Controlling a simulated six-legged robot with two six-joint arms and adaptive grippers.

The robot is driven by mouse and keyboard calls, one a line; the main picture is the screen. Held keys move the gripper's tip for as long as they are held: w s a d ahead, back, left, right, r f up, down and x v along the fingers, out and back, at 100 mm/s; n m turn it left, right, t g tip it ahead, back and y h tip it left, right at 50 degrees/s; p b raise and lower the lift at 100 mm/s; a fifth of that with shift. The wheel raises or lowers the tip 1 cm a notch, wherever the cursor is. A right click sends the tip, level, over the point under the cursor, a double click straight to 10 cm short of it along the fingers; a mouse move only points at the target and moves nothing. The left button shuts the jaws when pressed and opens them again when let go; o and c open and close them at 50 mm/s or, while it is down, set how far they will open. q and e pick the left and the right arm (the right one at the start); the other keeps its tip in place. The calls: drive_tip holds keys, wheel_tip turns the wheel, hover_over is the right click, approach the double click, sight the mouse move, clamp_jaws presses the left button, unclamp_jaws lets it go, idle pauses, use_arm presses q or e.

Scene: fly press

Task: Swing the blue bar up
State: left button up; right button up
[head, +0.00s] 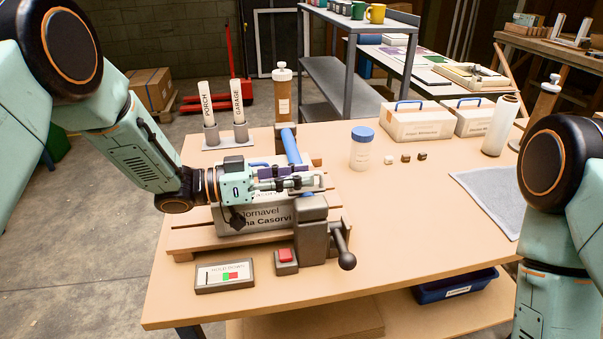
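The blue bar (291,147) runs from a dark post at the back of the press toward the front, above a grey lettered block (262,222). Its front part is hidden behind my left gripper. My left gripper (318,182) reaches in from the left over the block, with its fingers at the near part of the bar. I cannot tell whether they touch or grip it. A dark front post (313,228) with a black-knobbed lever (343,248) stands just in front. My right arm shows at the right edge, but its gripper is out of view.
A red button box (286,261) and a small panel (224,276) lie in front of the press. Two white cylinders marked PORCH (206,103) and GARAGE (238,101) stand behind. A blue-lidded jar (361,148) stands to the right. The table's front right is clear.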

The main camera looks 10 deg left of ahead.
use_arm(q)
drive_tip(key=shift+w+d, duration=0.15)
drive_tip(key=shift+d, duration=0.2)
drive_tip(key=shift+s+d+r, duration=0.15)
drive_tip(key=shift+s, duration=0.1)
drive_tip(key=shift+w+f, duration=0.2)
drive_tip(key=shift+w, duration=0.1)
drive_tip(key=c, duration=0.4)
drive_tip(key=shift+c, duration=1)
drive_tip(key=shift+s+r, duration=0.1)
drive_tip(key=shift+s, duration=0.1)
clamp_jaws()
drive_tip(key=shift+w, duration=0.1)
